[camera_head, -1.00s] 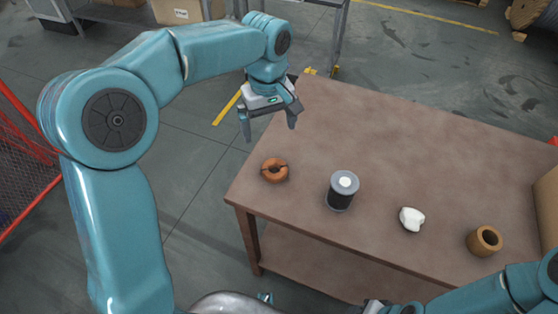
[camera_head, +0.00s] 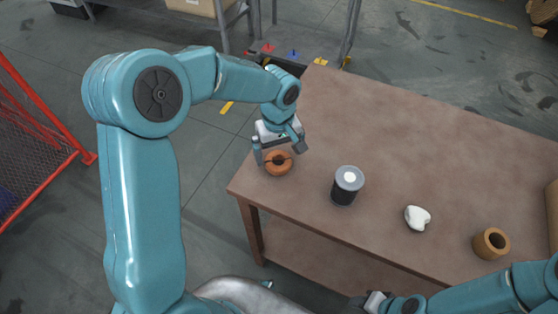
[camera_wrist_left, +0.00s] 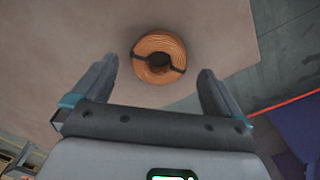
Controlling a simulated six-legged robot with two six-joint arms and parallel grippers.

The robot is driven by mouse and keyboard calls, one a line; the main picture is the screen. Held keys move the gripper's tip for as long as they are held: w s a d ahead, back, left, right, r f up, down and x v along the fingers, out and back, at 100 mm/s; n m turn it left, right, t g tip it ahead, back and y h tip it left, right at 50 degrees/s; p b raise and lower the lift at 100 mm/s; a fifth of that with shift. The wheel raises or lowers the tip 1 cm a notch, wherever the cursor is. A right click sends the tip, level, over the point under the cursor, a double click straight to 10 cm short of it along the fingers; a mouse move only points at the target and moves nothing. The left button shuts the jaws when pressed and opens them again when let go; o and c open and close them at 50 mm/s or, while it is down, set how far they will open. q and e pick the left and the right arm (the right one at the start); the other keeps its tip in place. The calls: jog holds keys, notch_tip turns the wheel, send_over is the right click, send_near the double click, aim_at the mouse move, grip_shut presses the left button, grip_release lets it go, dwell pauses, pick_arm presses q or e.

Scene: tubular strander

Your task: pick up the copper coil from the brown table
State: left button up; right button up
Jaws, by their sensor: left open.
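The copper coil (camera_head: 279,163) is an orange-brown ring with dark bands, lying near the left corner of the brown table (camera_head: 400,140). My left gripper (camera_head: 281,153) is open, just above and behind the coil in the head view. In the left wrist view the coil (camera_wrist_left: 159,57) shows beyond the gap between the open fingers of my left gripper (camera_wrist_left: 158,78), with nothing held. I cannot tell whether a finger touches the coil. My right arm enters at the lower right of the head view; its fingertips are not clearly shown.
A grey and black cylinder (camera_head: 347,186) stands right of the coil. Further right are a white lump (camera_head: 417,218) and a brown hollow ring (camera_head: 491,243). A red mesh fence (camera_head: 35,150) stands at the left. The table's far middle is clear.

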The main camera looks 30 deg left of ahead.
pick_arm(q)
notch_tip(320, 180, down, 3)
jog(key=shift+f, duration=0.15)
jog(key=shift+w, duration=0.1)
jog(key=c, duration=1.2)
